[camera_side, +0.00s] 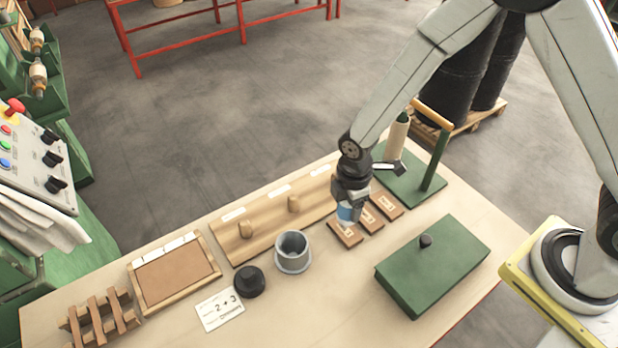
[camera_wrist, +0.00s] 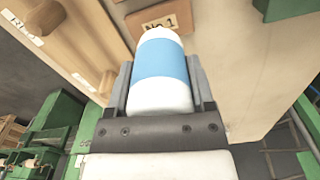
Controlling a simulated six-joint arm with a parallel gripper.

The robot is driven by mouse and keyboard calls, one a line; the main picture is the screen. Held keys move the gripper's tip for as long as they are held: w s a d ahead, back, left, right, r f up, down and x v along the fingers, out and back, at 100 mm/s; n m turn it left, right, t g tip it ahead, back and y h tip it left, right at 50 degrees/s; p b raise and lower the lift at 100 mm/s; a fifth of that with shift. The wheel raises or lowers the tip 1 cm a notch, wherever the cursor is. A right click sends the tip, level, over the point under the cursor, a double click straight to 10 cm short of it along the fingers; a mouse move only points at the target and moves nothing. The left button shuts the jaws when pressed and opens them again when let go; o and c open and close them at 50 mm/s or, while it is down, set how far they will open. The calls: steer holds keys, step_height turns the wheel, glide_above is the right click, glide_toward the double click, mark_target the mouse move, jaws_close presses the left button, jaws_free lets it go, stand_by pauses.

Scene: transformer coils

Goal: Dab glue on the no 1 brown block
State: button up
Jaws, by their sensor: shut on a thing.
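My gripper (camera_wrist: 160,95) is shut on a white glue bottle with a blue band (camera_wrist: 161,62). In the side view my gripper (camera_side: 347,205) holds the bottle (camera_side: 346,214) low over the left end of a row of brown blocks. The no 1 brown block (camera_wrist: 165,19), with a pale "No 1" label, lies just past the bottle's far end in the wrist view. In the side view it is the leftmost block (camera_side: 347,238), partly hidden by the bottle. I cannot tell whether the bottle touches it. Two more brown blocks, a middle one (camera_side: 371,222) and a right one (camera_side: 387,207), lie beside it.
A grey cup (camera_side: 292,251), a black round lid (camera_side: 249,282) and a card (camera_side: 220,309) stand left of the blocks. A wooden peg board (camera_side: 265,228) lies behind. A green box (camera_side: 433,268) is at the right, and a green stand (camera_side: 437,160) is behind the blocks.

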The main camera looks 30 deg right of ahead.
steer(key=shift+f, duration=0.3)
stand_by(0.5)
steer(key=shift+r, duration=0.15)
steer(key=shift+r, duration=2.35)
